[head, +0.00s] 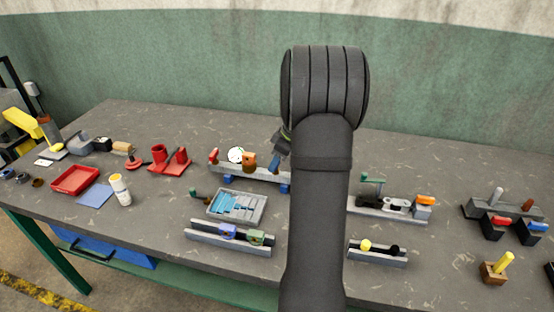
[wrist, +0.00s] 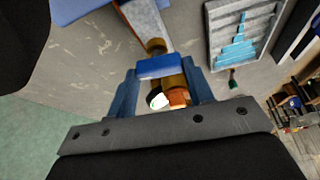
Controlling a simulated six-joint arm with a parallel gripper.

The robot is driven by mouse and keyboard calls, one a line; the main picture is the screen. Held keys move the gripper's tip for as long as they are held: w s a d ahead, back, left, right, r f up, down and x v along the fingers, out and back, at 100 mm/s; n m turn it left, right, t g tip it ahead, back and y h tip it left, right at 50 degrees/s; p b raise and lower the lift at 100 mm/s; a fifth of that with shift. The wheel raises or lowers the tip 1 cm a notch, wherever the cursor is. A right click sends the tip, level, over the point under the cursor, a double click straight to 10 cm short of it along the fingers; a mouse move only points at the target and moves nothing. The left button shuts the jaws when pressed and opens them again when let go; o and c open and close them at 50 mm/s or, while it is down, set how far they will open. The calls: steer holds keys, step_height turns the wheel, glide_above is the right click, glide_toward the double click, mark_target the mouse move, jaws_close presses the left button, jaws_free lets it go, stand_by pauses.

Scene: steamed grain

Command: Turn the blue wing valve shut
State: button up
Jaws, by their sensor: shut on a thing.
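The blue wing valve (wrist: 162,66) lies between the two blue fingers of my gripper (wrist: 161,78) in the wrist view. My gripper is shut on its wing, one finger at each end. Brass-coloured fittings show above and below the wing. In the head view my gripper (head: 276,161) is at the right part of a grey pipe stand (head: 262,174) near the back of the table. My own arm hides the right end of this stand, and I cannot make out the wing there.
The stand also bears a white round gauge (head: 236,155), an orange-brown fitting (head: 249,162) and a red handle (head: 213,156). A grey tray (head: 262,214) with blue pieces lies in front, and a rail (head: 215,240) with blue and green blocks is nearer. Another rail fixture (head: 385,210) stands right of my arm.

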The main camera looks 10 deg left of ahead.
steer(key=o, duration=1)
steer(key=w+v, duration=0.1)
steer(key=v, duration=1.6)
steer(key=shift+s+r, duration=0.25)
steer(key=shift+s, duration=0.2)
